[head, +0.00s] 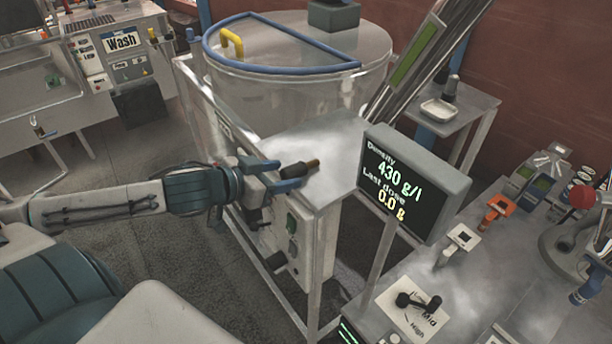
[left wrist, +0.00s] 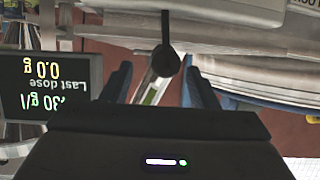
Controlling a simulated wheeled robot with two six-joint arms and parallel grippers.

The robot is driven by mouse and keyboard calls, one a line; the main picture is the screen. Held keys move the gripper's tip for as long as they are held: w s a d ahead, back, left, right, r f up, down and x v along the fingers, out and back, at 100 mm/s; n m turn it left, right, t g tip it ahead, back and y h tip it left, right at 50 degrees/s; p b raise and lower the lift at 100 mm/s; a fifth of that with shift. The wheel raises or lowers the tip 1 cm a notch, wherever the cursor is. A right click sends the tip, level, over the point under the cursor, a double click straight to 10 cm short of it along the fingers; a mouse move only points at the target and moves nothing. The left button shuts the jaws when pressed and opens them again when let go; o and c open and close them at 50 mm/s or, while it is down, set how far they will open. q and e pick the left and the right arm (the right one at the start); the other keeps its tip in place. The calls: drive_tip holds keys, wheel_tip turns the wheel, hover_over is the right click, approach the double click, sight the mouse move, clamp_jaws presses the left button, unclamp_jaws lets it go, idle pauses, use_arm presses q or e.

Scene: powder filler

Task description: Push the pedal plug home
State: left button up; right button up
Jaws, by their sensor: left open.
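A dark plug (head: 299,170) with a brownish tip shows at the fingertips of my left gripper (head: 284,175) in the head view, over the front corner of the pale machine top. The gripper's blue fingers are apart. In the left wrist view, a round black end with a thin dark stem or cable, likely the same plug (left wrist: 166,62), lies between the open fingers (left wrist: 158,88), with gaps on both sides. I cannot tell whether a finger touches it. Its socket is not clearly visible. My right gripper is not in view.
A control box (head: 299,239) with knobs sits below the machine top. A density display (head: 412,180) stands to the right on a post. A large round hopper (head: 290,85) is behind.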

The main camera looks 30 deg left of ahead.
sight(288, 169)
use_arm(q)
drive_tip(key=shift+b+x, duration=0.7)
drive_tip(key=shift+x, duration=0.2)
drive_tip(key=shift+w+a+r, duration=0.1)
drive_tip(key=shift+w+r, duration=0.05)
drive_tip(key=shift+w, duration=0.5)
drive_tip(key=shift+x, duration=1.35)
drive_tip(key=c, duration=1.1)
